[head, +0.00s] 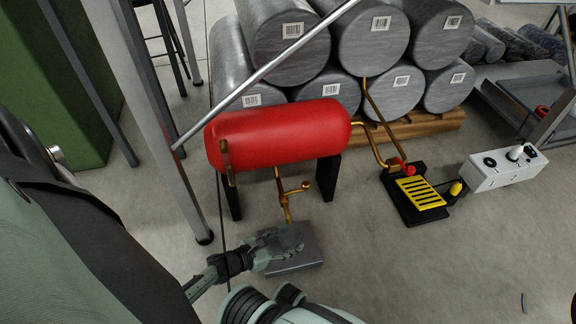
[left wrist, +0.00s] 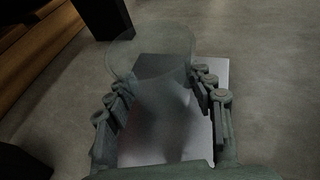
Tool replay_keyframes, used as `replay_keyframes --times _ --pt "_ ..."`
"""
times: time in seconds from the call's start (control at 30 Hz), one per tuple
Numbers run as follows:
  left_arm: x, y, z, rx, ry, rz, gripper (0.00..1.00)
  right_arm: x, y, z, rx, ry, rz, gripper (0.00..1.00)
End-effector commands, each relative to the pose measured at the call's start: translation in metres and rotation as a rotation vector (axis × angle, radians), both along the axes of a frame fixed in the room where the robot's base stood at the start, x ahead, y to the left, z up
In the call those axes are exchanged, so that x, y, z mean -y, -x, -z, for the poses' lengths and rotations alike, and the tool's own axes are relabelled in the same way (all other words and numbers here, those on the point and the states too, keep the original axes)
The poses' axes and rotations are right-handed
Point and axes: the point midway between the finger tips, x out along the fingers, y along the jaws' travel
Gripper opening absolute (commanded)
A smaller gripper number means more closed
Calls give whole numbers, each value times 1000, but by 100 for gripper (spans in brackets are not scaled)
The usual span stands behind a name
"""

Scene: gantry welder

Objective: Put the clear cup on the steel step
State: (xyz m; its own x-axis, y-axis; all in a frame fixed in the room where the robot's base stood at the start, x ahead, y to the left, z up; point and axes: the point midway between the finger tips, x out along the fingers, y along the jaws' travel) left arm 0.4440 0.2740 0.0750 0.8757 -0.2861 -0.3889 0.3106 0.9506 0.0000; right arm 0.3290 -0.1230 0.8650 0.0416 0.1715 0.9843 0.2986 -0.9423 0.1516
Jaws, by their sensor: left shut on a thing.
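The steel step (head: 297,262) is a flat grey metal block on the floor in front of the red tank. It also shows in the left wrist view (left wrist: 222,76), behind and below the fingers. My left gripper (head: 284,243) is over the step and shut on the clear cup (head: 291,237). In the left wrist view the clear cup (left wrist: 150,52) is see-through and sits between the finger rows of my left gripper (left wrist: 162,85). I cannot tell whether the cup's base touches the step. My right gripper does not show.
A red tank (head: 280,135) on black legs stands just behind the step, with a brass pipe and valve (head: 288,196) close to it. A grey metal post (head: 160,110) rises at left. A yellow-topped black pedal (head: 420,193) lies right. Floor right of the step is clear.

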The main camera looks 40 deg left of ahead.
Motion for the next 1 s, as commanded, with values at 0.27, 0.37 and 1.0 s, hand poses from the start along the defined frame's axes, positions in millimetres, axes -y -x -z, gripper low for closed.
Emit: replay_keyframes --times 0.27,0.37,1.0 --pt "0 0 0 0 1 0 22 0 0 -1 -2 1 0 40" --pt "-1 0 3 -1 0 -1 55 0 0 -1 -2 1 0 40" --pt "-4 14 -7 -3 0 -1 74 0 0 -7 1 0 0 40"
